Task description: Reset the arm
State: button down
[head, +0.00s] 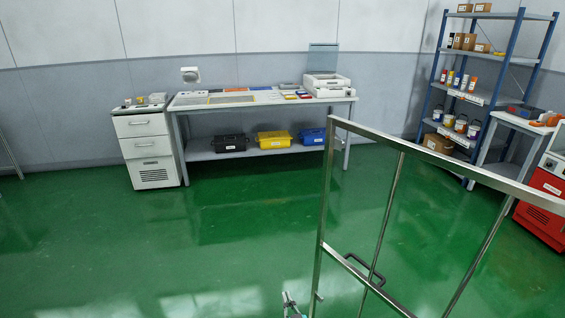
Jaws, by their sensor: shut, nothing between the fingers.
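A small grey, jointed piece at the bottom edge of the head view, just left of the metal frame's post, looks like the end of my gripper (291,305). Only its tip shows, and the rest of the arm is below the picture. It appears shut, with nothing seen in it. It shows against the green floor, close beside the frame in the picture; I cannot tell whether they touch.
A steel tube frame (323,215) with a dark handle (362,270) stands close at right. Behind are a workbench (262,102) with bins below, a drawer cabinet (144,147), a blue shelf rack (498,15) and a red machine (543,205). The green floor (200,250) is clear at left and centre.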

jog(key=s+d+f+m+h, duration=0.1)
jog(key=s+d, duration=0.3)
jog(key=s, duration=0.7)
jog(key=s+d+g+h, duration=0.1)
jog(key=s+d, duration=0.4)
jog(key=s, duration=0.7)
jog(key=s+d+f+m+h, duration=0.1)
jog(key=s+d, duration=0.3)
jog(key=s, duration=0.7)
jog(key=s+d+r+h, duration=0.1)
jog(key=s+d+r, duration=0.1)
jog(key=s+r, duration=0.7)
jog(key=s+d+r+m+g+h, duration=0.1)
jog(key=s+d+r, duration=0.1)
jog(key=s+r, duration=0.7)
jog(key=v, duration=0.3)
jog(key=shift+s, duration=0.3)
jog(key=shift+a, duration=0.1)
